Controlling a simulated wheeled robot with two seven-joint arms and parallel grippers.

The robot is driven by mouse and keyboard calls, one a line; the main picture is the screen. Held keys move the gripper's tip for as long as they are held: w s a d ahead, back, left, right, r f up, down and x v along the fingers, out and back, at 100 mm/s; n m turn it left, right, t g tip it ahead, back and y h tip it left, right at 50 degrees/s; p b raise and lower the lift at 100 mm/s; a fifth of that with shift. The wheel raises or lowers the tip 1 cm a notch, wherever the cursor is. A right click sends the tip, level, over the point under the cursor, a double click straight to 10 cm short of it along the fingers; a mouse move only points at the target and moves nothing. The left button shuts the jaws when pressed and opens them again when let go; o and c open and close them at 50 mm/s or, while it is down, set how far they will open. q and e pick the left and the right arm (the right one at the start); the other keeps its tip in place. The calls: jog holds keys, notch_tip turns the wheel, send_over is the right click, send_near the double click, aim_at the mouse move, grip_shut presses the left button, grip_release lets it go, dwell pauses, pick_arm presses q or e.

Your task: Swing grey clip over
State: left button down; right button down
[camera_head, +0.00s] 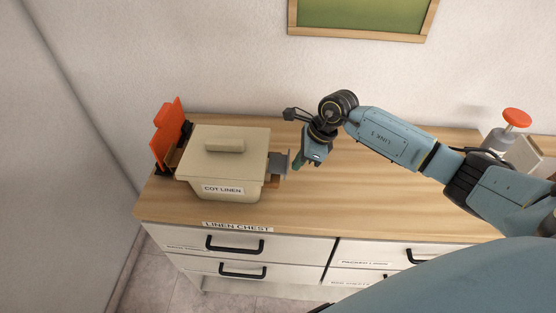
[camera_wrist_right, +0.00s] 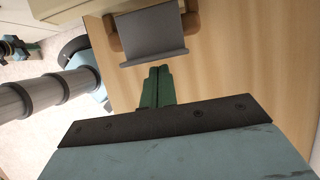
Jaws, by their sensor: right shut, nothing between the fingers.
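The grey clip (camera_head: 279,164) is on the right side of the cream box labelled COT LINEN (camera_head: 235,150). It sticks outward from the box as a plate with a raised outer lip. In the right wrist view the clip (camera_wrist_right: 150,35) sits between two brown posts. My right gripper (camera_head: 297,160) is just right of the clip, with its green fingers (camera_wrist_right: 158,72) together and empty. Their tips are close to the clip's lip; I cannot tell if they touch it. What seems to be my left gripper (camera_wrist_right: 33,47) shows small at the upper left of the wrist view.
An orange clip (camera_head: 168,128) stands upright and swung away at the box's left side. The lid with its handle (camera_head: 225,145) covers the box. A red-topped dispenser (camera_head: 516,118) stands at the far right.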

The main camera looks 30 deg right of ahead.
jog(key=shift+s+d+r+p, duration=0.3)
jog(key=shift+s+d+r, duration=0.15)
jog(key=shift+d, duration=0.2)
jog(key=shift+s+d+r+p, duration=0.25)
jog(key=shift+s+d+r, duration=0.2)
jog(key=shift+d, duration=0.2)
notch_tip(320, 180, up, 5)
jog(key=p, duration=0.3)
jog(key=b+v, duration=0.1)
jog(key=v, duration=1.2)
jog(key=shift+r+b, duration=0.25)
jog(key=shift+b, duration=0.15)
